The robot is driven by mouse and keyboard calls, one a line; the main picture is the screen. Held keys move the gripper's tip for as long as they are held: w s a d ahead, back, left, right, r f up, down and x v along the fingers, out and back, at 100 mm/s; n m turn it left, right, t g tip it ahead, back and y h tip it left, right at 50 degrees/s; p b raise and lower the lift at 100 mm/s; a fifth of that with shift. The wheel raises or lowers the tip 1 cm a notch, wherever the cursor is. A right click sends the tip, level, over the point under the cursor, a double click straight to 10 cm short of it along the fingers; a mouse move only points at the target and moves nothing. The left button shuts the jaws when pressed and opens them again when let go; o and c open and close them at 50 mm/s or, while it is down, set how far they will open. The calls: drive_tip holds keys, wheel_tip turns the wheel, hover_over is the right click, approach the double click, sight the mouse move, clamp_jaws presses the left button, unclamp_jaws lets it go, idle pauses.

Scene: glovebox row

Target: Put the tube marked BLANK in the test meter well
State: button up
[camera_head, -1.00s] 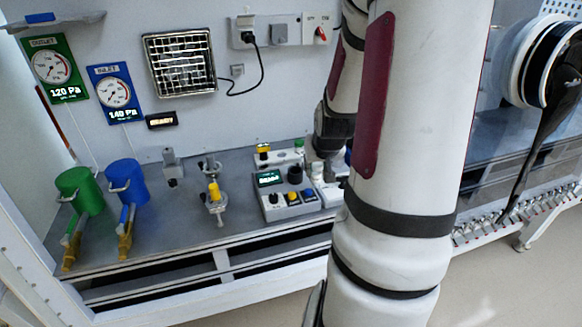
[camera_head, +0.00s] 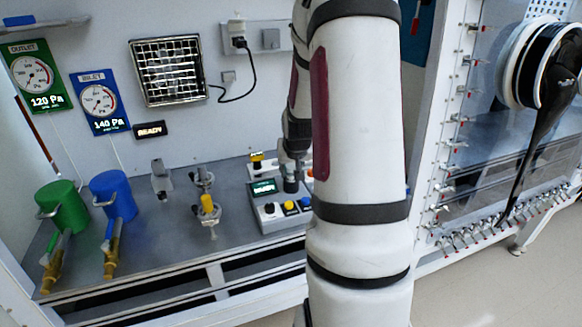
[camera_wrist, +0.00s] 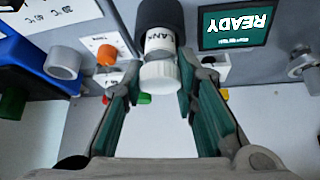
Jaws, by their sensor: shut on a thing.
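The tube (camera_wrist: 160,45) has a white cap and a white label with "ANK" readable, upside down in the wrist view. My gripper (camera_wrist: 159,80) has its teal-padded fingers on both sides of the cap and is shut on the tube. The tube is in line with the black round well (camera_wrist: 160,14) of the test meter; its lower end is hidden, so I cannot tell how deep it sits. In the head view my gripper (camera_head: 296,158) is just above the well (camera_head: 291,186). The test meter (camera_head: 270,213) has a lit display (camera_head: 262,188), which reads READY in the wrist view.
Left of the meter stand a yellow-topped metal fitting (camera_head: 208,207), a blue canister (camera_head: 113,195) and a green canister (camera_head: 61,206). A blue block (camera_wrist: 30,70) and a grey cylinder (camera_wrist: 64,62) are at left in the wrist view.

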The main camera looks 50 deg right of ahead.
drive_tip(key=o, duration=1)
drive_tip(key=shift+f, duration=0.1)
drive_tip(key=shift+s+r, duration=0.1)
drive_tip(key=shift+r, duration=0.3)
drive_tip(key=p+v, duration=0.1)
drive_tip(key=v, duration=1.1)
drive_tip(key=w+a+r+n+y, duration=0.15)
drive_tip(key=a+r, duration=0.35)
drive_tip(key=a, duration=0.6)
drive_tip(key=s+a+r+n+y, duration=0.1)
drive_tip(key=s+a+r+n, duration=0.2)
drive_tip(key=s+a, duration=0.4)
drive_tip(key=s+a+r+n+y, duration=0.2)
drive_tip(key=s+a, duration=0.5)
drive_tip(key=a, duration=0.8)
drive_tip(key=shift+r+n+t, duration=0.3)
drive_tip(key=shift+r+n, duration=0.35)
drive_tip(key=shift+n, duration=0.4)
